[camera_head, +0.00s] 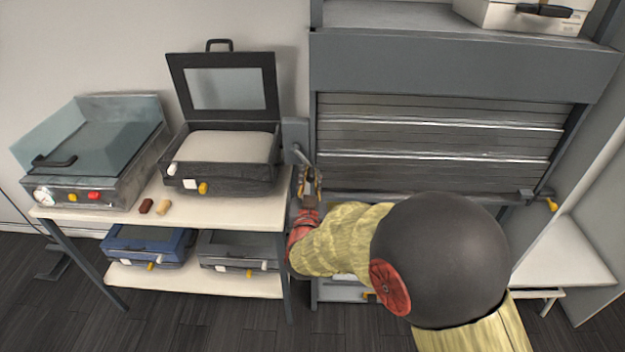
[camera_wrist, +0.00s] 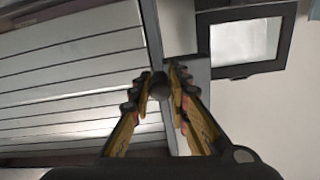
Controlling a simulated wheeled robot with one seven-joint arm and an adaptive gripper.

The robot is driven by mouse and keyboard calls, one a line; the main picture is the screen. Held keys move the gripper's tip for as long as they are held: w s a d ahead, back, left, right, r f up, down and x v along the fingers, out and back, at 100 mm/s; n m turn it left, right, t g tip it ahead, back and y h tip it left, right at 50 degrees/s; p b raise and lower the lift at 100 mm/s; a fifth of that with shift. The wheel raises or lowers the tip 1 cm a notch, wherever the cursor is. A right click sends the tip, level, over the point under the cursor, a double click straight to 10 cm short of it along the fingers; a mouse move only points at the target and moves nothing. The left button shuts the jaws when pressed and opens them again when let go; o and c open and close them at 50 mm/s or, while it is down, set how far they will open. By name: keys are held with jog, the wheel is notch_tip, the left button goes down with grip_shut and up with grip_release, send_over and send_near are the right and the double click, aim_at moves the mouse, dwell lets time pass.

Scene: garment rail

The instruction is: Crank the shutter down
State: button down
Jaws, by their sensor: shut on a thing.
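The grey slatted shutter (camera_head: 440,140) hangs in the cabinet front, its bottom bar (camera_head: 430,197) low in the frame. Its slats also show on the left of the wrist view (camera_wrist: 70,75). The crank box (camera_head: 295,132) sits on the cabinet's left post, with a short crank arm (camera_head: 302,155) slanting down to my gripper. My gripper (camera_head: 311,180) is at the crank, and in the wrist view its fingers (camera_wrist: 160,85) are closed around the dark round crank knob (camera_wrist: 157,86). The rest of the crank is mostly hidden there.
A table (camera_head: 240,212) left of the cabinet carries an open dark case (camera_head: 225,160) and a grey machine with a clear lid (camera_head: 95,150). Two small pegs lie on it. More cases sit on its lower shelf. A white box (camera_head: 525,14) rests above the shutter.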

jog(key=shift+w+a+f+m+b, duration=0.1)
jog(key=shift+a+f+m+b, duration=0.15)
jog(key=shift+a+m+b, duration=0.75)
jog(key=shift+s+a+f+m+b, duration=0.1)
jog(key=shift+a+f+m+b, duration=0.3)
jog(key=shift+m+b, duration=1.15)
jog(key=shift+w+a+f+m+b, duration=0.1)
jog(key=shift+a+m+b, duration=0.85)
jog(key=shift+b, duration=0.45)
jog(key=shift+r, duration=0.1)
jog(key=c, duration=1.7)
grip_release()
jog(key=shift+o, duration=0.2)
jog(key=s, duration=1.2)
jog(key=shift+a, duration=0.15)
